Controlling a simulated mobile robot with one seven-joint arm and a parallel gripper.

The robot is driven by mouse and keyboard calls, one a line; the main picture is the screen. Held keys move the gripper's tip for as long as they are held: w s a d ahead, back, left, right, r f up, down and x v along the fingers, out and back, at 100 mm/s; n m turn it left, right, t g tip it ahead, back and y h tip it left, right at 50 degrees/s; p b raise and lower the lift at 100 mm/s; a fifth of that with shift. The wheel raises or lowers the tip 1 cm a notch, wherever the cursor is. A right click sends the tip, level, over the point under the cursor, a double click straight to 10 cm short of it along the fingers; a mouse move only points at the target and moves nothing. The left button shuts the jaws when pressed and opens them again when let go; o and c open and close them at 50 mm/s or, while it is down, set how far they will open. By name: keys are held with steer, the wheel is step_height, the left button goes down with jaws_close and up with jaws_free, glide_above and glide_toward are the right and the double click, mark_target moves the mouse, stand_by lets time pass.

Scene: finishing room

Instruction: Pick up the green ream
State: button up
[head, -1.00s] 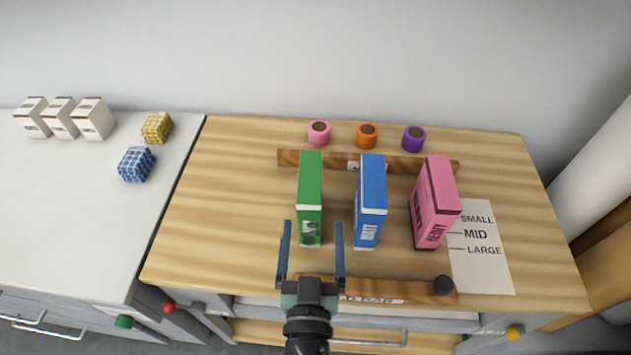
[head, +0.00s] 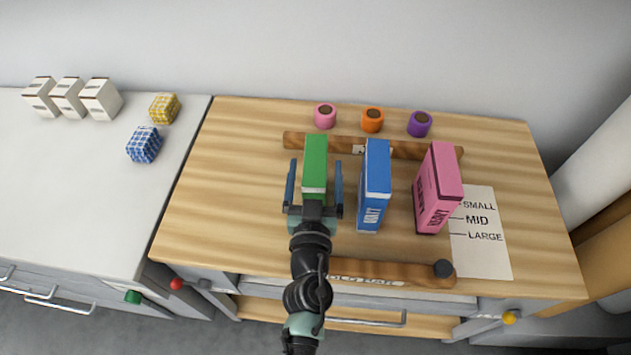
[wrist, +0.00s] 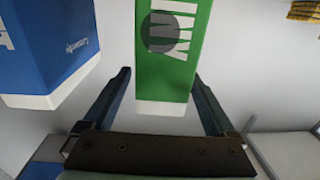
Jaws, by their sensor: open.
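The green ream (head: 316,160) stands upright on the wooden table, left of the blue ream. My gripper (head: 315,178) is open, with one blue finger on each side of the green ream in the head view. In the wrist view the green ream (wrist: 172,50) shows between and beyond the open fingers (wrist: 163,95), with its white lower band facing me. I cannot tell whether a finger touches it. The lower front of the ream is hidden by my gripper in the head view.
The blue ream (head: 375,185) stands close on the right, near my right finger. A pink ream (head: 437,190) stands further right. A wooden bar (head: 400,149) lies behind, another (head: 390,273) in front. The table's left part (head: 225,185) is clear.

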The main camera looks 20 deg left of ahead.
steer(key=shift+x, duration=1.35)
steer(key=shift+s, duration=0.1)
steer(key=shift+c, duration=0.3)
jaws_close()
steer(key=shift+a+r, duration=0.1)
steer(key=shift+r, duration=0.05)
